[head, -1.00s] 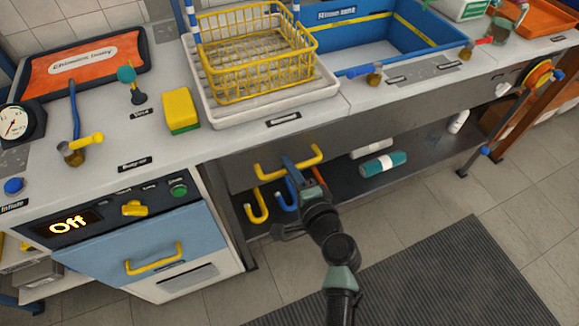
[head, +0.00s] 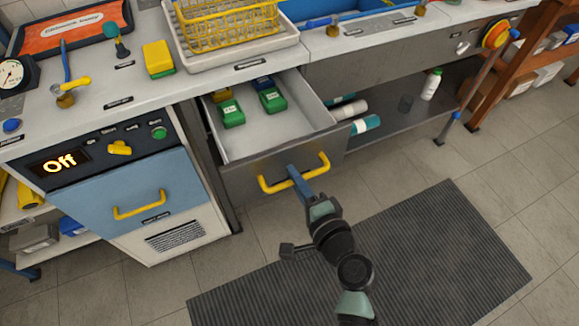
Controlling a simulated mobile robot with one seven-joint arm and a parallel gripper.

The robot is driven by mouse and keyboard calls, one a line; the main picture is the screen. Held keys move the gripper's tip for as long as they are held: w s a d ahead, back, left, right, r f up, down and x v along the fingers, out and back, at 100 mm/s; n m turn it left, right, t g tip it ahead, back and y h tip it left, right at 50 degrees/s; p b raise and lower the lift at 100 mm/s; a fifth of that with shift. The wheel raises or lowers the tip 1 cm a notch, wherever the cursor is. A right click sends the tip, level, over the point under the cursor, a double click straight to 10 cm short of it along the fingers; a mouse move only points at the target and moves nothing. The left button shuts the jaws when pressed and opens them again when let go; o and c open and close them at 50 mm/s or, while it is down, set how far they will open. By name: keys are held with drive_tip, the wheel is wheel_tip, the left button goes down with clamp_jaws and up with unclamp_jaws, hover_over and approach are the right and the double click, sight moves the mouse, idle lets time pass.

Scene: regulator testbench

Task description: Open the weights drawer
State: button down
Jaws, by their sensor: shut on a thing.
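The weights drawer (head: 284,159) is pulled well out from under the white bench top. Its grey front carries a yellow bar handle (head: 318,172). Several weights lie at the left and back inside it: green blocks (head: 231,113), a dark blue one (head: 262,83) and a partly hidden yellow one (head: 221,95). My gripper (head: 295,174) is shut on the middle of the handle, and its fingers hide that part of the bar. The right part of the drawer floor is bare.
A blue-fronted unit (head: 135,190) with its own yellow handle stands left of the drawer, its display reading "Off". Bottles (head: 431,84) lie and stand on the lower shelf at right. A dark ribbed mat (head: 430,250) covers the floor in front. The floor there is clear.

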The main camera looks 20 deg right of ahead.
drive_tip(key=shift+f+v, duration=0.25)
drive_tip(key=shift+v, duration=0.95)
drive_tip(key=shift+f+v, duration=0.25)
drive_tip(key=shift+v, duration=1)
drive_tip(key=shift+s, duration=0.1)
drive_tip(key=c, duration=0.8)
unclamp_jaws()
drive_tip(key=shift+c, duration=0.2)
drive_tip(key=v, duration=1.3)
